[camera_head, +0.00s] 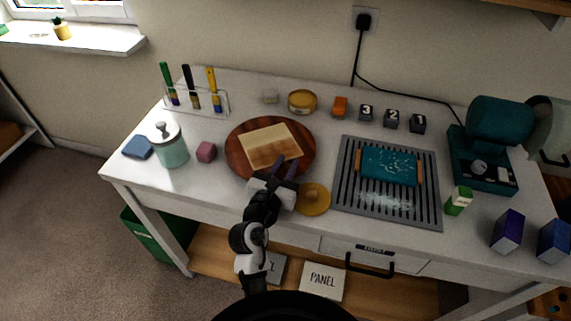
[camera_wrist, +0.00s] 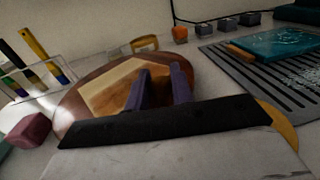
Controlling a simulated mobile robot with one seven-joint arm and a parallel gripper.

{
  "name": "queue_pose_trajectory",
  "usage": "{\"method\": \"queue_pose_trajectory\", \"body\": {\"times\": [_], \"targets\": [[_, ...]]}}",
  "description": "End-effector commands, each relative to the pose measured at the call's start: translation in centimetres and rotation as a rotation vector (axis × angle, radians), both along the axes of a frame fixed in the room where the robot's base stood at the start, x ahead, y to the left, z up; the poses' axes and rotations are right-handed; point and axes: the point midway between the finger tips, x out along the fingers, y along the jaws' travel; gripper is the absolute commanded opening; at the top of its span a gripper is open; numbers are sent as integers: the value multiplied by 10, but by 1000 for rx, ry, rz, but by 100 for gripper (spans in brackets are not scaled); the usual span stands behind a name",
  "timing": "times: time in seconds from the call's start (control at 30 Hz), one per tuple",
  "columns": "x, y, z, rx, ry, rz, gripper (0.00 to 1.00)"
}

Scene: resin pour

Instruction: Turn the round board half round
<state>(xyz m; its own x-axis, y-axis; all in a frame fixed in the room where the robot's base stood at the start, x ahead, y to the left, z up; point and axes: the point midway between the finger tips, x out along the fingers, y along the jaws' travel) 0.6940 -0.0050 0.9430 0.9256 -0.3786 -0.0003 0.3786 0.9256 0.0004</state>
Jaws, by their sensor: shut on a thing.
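The round board (camera_head: 239,165) is a dark reddish-brown wooden disc on the white table, left of the grey grooved mat. A pale rectangular wooden panel (camera_head: 270,145) lies on top of it. My gripper (camera_head: 285,170) reaches over the front right part of the board, its dark purple fingers at the panel's near edge. In the wrist view the two fingers (camera_wrist: 161,88) stand up over the board (camera_wrist: 82,92), with the panel (camera_wrist: 112,84) behind them. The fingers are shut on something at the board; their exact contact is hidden.
A yellow round disc (camera_head: 314,199) lies just right of my gripper. A pink cube (camera_head: 206,152) and a teal jar (camera_head: 171,149) stand left of the board. The grey grooved mat (camera_head: 345,205) holds a teal slab (camera_head: 389,166). A brush rack (camera_head: 222,105) stands behind.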

Motion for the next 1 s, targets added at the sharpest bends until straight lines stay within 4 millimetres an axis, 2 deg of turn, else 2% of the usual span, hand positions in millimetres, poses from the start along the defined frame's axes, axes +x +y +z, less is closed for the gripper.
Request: {"method": "queue_pose_trajectory", "body": {"times": [0.57, 0.6, 0.7, 0.73, 1.0], "targets": [[0, -2, 1, -1, -1, 7, 0], [0, -2, 1, -1, -1, 7, 27], [0, -1, 1, -1, -1, 8, 40], [0, -1, 0, -1, -1, 8, 43], [0, 0, 0, -1, -1, 10, 43]]}}
